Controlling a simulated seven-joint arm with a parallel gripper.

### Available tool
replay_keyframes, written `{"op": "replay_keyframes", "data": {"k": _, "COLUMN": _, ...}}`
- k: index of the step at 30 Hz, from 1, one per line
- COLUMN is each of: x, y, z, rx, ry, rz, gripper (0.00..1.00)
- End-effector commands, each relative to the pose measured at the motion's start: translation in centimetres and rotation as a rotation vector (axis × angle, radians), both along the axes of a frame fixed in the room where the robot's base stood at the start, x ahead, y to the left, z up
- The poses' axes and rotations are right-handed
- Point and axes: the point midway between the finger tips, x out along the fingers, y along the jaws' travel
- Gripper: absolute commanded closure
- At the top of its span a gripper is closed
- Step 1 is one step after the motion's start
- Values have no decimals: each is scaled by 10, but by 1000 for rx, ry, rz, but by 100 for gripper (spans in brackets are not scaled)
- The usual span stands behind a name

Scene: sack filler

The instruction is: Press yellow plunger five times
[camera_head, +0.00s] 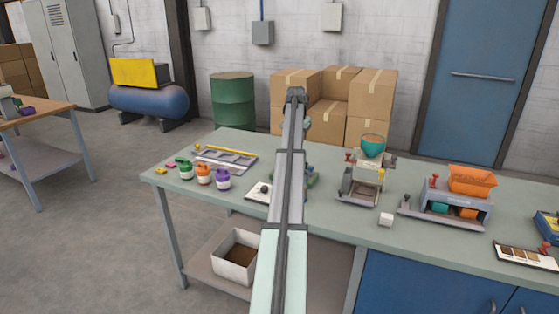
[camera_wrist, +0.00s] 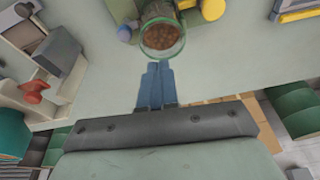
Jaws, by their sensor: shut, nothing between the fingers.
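In the wrist view, my gripper (camera_wrist: 158,66) has its two blue fingers together with nothing between them. Its tips appear just below a clear cup of brown grains (camera_wrist: 162,38); I cannot tell the height gap. A round yellow knob (camera_wrist: 212,9), possibly the plunger top, is cut by the top edge, right of the cup and apart from the fingers. A blue knob (camera_wrist: 124,33) is left of the cup. In the head view my arm hides the fingers and most of a green device (camera_head: 312,179); no yellow plunger shows clearly there.
A machine with a teal hopper (camera_head: 372,146) stands right of my arm; its red knob (camera_wrist: 33,90) shows in the wrist view. Farther right is a machine with an orange hopper (camera_head: 472,180). Several small jars (camera_head: 204,174) and a tray (camera_head: 225,158) are at left.

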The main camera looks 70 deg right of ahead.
Motion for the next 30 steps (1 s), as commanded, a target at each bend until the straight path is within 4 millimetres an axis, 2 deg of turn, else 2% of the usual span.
{"op": "replay_keyframes", "data": {"k": 2, "x": -10, "y": -1, "z": -11, "rx": 21, "ry": -46, "rz": -6, "gripper": 100}}
{"op": "replay_keyframes", "data": {"k": 5, "x": -10, "y": -2, "z": -19, "rx": 35, "ry": -117, "rz": -11, "gripper": 100}}
{"op": "replay_keyframes", "data": {"k": 9, "x": -2, "y": -2, "z": -26, "rx": 56, "ry": -247, "rz": -59, "gripper": 100}}
{"op": "replay_keyframes", "data": {"k": 12, "x": 12, "y": 0, "z": -28, "rx": 80, "ry": -370, "rz": -127, "gripper": 100}}
{"op": "replay_keyframes", "data": {"k": 21, "x": 67, "y": 6, "z": -3, "rx": 219, "ry": -764, "rz": -454, "gripper": 100}}
{"op": "replay_keyframes", "data": {"k": 25, "x": 79, "y": 4, "z": 8, "rx": 288, "ry": -874, "rz": -601, "gripper": 100}}
{"op": "replay_keyframes", "data": {"k": 30, "x": 83, "y": 1, "z": 13, "rx": 341, "ry": -932, "rz": -751, "gripper": 100}}
